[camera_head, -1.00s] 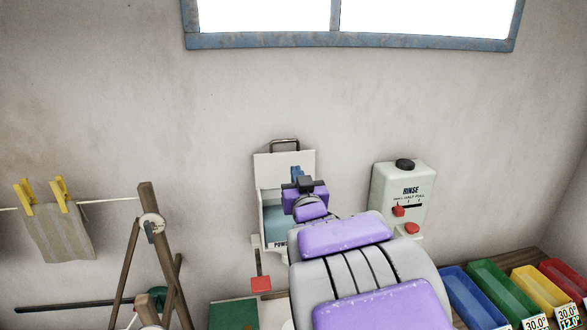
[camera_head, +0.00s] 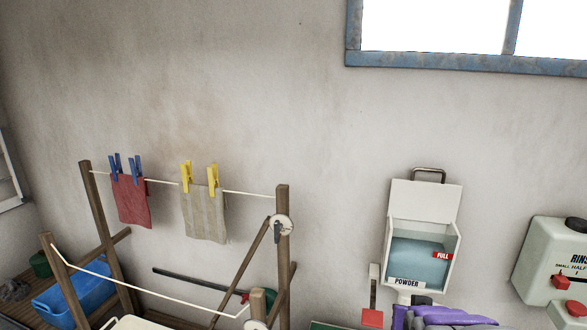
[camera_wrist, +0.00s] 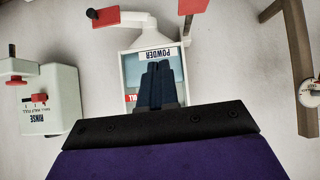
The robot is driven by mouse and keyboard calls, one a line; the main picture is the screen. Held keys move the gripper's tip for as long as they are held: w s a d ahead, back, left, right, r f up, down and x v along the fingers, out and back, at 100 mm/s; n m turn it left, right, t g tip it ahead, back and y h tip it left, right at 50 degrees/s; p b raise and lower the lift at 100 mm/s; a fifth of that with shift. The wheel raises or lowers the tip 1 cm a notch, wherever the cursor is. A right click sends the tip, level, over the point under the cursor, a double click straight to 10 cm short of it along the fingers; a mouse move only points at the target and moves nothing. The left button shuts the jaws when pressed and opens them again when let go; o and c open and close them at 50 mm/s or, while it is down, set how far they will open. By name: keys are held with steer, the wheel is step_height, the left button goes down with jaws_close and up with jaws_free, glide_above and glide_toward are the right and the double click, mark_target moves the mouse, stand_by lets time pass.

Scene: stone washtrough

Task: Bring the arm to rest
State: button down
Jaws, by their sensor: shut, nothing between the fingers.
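My gripper (camera_wrist: 157,68) is shut and empty. In the wrist view its dark fingers lie together in front of the powder box, with no visible contact that I can tell. In the head view only a purple part of my arm shows at the bottom right edge, and the fingers cannot be made out there. The open powder box (camera_head: 398,220) hangs on the wall with blue powder (camera_head: 415,263) inside and a red "FULL" tag (camera_head: 443,255). It also shows upside down in the wrist view (camera_wrist: 127,75).
The rinse dispenser (camera_head: 540,265) is at the right. A wooden drying rack (camera_head: 283,225) at the left holds a red cloth (camera_head: 131,203) and a beige cloth (camera_head: 204,213) on pegs. A blue tub (camera_head: 78,293) stands below.

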steer(key=s+a+f+n+g+y+b, duration=0.1)
steer(key=s+a+f+g, duration=0.2)
steer(key=s, duration=0.6)
steer(key=s+a+f+n+g+y+b, duration=0.1)
steer(key=s+a+f+g, duration=0.3)
steer(key=s, duration=0.6)
steer(key=s+a+f+n+g+y+b, duration=0.1)
steer(key=s+a+f+g+b, duration=0.2)
steer(key=s, duration=0.7)
steer(key=shift+a+f+g, duration=0.15)
steer(key=shift+f+g, duration=0.15)
steer(key=shift+g, duration=0.4)
stand_by(2.0)
